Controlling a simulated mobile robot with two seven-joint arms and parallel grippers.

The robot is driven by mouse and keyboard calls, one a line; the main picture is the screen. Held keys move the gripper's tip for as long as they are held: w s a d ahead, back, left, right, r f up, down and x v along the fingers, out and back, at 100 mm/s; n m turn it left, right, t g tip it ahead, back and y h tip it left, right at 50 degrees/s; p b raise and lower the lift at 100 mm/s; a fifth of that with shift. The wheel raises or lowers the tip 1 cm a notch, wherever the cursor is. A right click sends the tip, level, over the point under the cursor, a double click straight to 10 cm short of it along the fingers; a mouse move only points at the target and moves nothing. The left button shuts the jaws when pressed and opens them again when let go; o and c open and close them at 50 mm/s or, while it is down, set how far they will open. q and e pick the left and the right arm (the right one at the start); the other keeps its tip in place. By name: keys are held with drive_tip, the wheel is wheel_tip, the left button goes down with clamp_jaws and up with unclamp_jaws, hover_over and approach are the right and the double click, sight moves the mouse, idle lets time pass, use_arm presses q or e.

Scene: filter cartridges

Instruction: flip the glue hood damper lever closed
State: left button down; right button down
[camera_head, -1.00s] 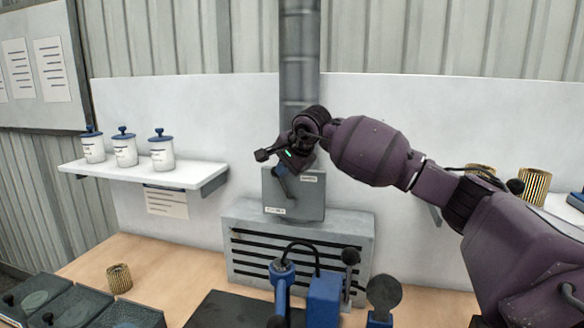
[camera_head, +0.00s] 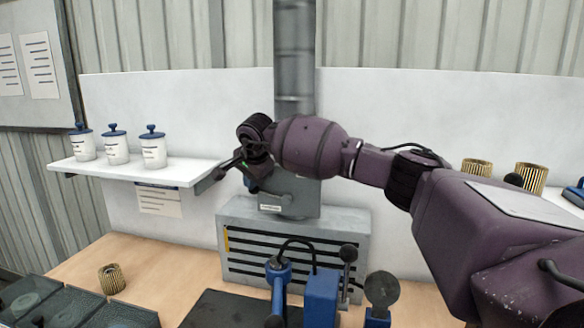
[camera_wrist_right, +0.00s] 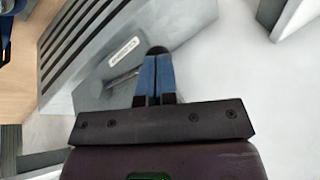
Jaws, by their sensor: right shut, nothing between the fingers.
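The grey damper box (camera_head: 303,207) sits below the duct, behind my right arm. A pale label (camera_head: 270,208) is on its lower left front; I cannot read it. In the right wrist view, the damper lever (camera_wrist_right: 122,78) is a thin metal rod on the box, running behind my fingers. A dark rounded end shows just past the fingertips, probably its knob. My right gripper (camera_head: 253,187) is at the box's left edge, shut and empty. In the right wrist view its blue fingers (camera_wrist_right: 157,75) are together; I cannot tell whether they touch the lever. My left gripper is out of view.
A slatted grey hood (camera_head: 236,258) stands under the box. A white shelf (camera_head: 185,175) with three lidded jars is left of my gripper. A blue press (camera_head: 322,297) stands in front. A small cartridge (camera_head: 111,279) and dark trays are at lower left.

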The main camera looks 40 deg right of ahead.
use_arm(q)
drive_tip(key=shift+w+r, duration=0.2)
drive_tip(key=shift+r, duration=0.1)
use_arm(e)
drive_tip(key=shift+w+a+f+g+h, duration=0.15)
drive_tip(key=shift+f+g, duration=0.05)
drive_tip(key=shift+f, duration=0.3)
drive_tip(key=shift+w+a+f+g+h, duration=0.1)
drive_tip(key=shift+w+f+g+h, duration=0.1)
drive_tip(key=shift+f, duration=0.3)
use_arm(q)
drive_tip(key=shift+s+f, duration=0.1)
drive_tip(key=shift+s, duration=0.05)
use_arm(e)
drive_tip(key=shift+f, duration=0.1)
